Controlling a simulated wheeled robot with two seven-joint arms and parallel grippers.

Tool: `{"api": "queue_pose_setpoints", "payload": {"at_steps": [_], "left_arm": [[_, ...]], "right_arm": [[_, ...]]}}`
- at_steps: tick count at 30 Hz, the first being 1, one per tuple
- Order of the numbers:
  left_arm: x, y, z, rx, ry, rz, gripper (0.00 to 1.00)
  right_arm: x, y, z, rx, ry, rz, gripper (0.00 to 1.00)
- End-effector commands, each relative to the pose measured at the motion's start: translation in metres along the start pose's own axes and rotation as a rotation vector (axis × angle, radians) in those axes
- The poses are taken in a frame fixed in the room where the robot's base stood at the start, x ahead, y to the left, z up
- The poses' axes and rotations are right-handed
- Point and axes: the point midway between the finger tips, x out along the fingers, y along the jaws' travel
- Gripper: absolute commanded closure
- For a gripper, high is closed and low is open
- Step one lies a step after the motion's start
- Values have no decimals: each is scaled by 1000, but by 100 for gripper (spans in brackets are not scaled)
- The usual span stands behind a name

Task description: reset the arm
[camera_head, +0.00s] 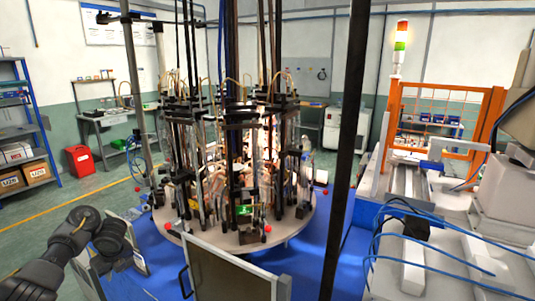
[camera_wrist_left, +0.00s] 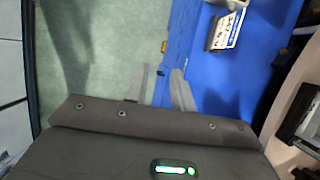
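My left arm comes in from the lower left of the head view, and its gripper (camera_head: 120,264) hangs low there, left of the round machine. In the left wrist view, the two fingers of my left gripper (camera_wrist_left: 160,76) stand apart. My right gripper does not show in either view.
A metal-framed panel (camera_head: 232,275) stands in front of the machine. A dark post (camera_head: 344,150) rises right of it. White equipment with blue hoses (camera_head: 440,265) and an orange frame (camera_head: 447,90) are at the right.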

Motion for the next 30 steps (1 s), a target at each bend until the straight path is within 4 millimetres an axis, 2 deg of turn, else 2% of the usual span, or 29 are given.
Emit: {"api": "queue_pose_setpoints", "payload": {"at_steps": [2, 7, 11, 17, 20, 23, 26, 30], "left_arm": [[12, 1, -12, -20, 22, 1, 75], [34, 9, -32, -82, 65, 0, 75], [55, 9, -56, -133, 108, -3, 75], [99, 8, -114, -251, 201, -4, 75], [128, 11, -154, -337, 262, -1, 75], [165, 20, -209, -457, 336, 13, 75], [209, 39, -276, -621, 417, 38, 75], [262, 80, -369, -875, 499, 86, 75]], "right_arm": [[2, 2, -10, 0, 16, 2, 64], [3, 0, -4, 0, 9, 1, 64], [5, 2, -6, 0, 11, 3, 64], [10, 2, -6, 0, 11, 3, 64], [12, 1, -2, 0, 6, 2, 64], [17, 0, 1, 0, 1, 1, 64], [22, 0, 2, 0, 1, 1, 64], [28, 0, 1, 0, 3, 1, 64]]}}
